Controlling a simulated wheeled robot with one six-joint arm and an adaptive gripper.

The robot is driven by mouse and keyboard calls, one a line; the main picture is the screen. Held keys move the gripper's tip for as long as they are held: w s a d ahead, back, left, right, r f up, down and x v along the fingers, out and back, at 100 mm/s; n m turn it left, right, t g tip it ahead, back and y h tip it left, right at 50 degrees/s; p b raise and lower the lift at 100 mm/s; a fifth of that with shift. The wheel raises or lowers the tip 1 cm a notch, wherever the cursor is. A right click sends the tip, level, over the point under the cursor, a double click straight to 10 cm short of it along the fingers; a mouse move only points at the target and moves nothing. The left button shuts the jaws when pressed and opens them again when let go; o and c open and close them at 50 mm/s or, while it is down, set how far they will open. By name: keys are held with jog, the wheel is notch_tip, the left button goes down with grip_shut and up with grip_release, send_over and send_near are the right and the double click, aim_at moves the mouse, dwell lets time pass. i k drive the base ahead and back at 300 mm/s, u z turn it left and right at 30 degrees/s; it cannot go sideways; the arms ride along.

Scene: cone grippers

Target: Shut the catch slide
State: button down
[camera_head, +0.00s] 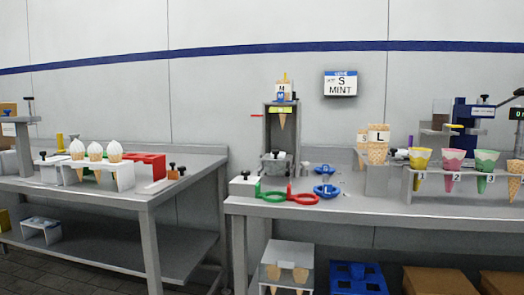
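No part is marked as the catch slide, and I cannot tell which one it is. A grey upright stand (281,130) on the right bench holds a cone with a blue clip near its top and has a dark knobbed part (275,156) low at its front. A white block with a black knob (243,186) stands at that bench's left end. A small brown block with a dark knob (177,171) lies on the left bench beside a red block (148,164). Whether any of these is open or shut is too small to tell. My gripper is not in view.
A rack of coloured cones (453,160) and a blue machine (472,121) stand at right. White-topped cones (95,150) stand on the left bench. A gap separates the benches.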

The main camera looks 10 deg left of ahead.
aim_at(275, 162)
jog(key=u, duration=0.7)
jog(key=i, duration=0.85)
jog(key=u, duration=0.85)
